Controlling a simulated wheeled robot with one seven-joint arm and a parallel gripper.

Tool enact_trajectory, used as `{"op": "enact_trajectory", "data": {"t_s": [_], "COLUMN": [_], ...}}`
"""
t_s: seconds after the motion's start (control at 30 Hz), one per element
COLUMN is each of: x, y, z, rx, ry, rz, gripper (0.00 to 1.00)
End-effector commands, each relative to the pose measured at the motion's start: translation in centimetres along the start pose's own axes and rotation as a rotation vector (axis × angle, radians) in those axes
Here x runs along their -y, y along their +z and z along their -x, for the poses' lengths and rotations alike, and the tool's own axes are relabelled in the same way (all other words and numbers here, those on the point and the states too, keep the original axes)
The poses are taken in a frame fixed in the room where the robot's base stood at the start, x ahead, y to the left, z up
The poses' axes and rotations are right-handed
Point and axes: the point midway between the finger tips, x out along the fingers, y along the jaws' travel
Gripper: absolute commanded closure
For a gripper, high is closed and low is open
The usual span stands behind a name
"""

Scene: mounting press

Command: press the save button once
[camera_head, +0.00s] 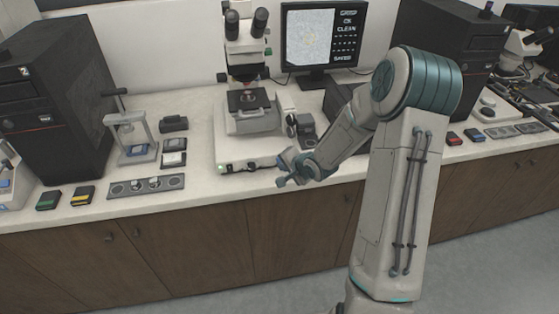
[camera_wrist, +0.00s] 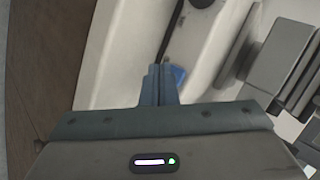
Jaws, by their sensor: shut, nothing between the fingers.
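My gripper (camera_head: 282,165) is shut and empty at the front edge of the counter, beside the right end of a low strip of small dark controls (camera_head: 245,168) with a green light at its left end. In the wrist view the closed blue fingertips (camera_wrist: 159,70) are over a pale surface. A small blue patch (camera_wrist: 179,75) shows just beside and behind them; I cannot tell whether it is the save button or whether the fingers touch it. No save label on a button is readable. The monitor (camera_head: 322,35) shows a grey speckled picture and white text, including "CLEAN".
A microscope (camera_head: 247,70) stands behind the strip. A small hand press (camera_head: 131,135), a slide holder (camera_head: 146,185) and a black tower (camera_head: 55,100) stand to the left. Small dark boxes (camera_head: 307,127) stand behind my gripper. The counter's front edge is close below it.

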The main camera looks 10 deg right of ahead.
Motion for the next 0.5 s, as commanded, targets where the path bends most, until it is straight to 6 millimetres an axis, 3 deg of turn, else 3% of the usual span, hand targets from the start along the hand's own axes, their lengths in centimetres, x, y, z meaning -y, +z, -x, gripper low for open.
{"op": "enact_trajectory", "data": {"t_s": [0.5], "x": [-0.72], "y": [0.74], "z": [1.0], "rx": [0.001], "ry": [0.0], "rz": [-0.001], "gripper": [1.0]}}
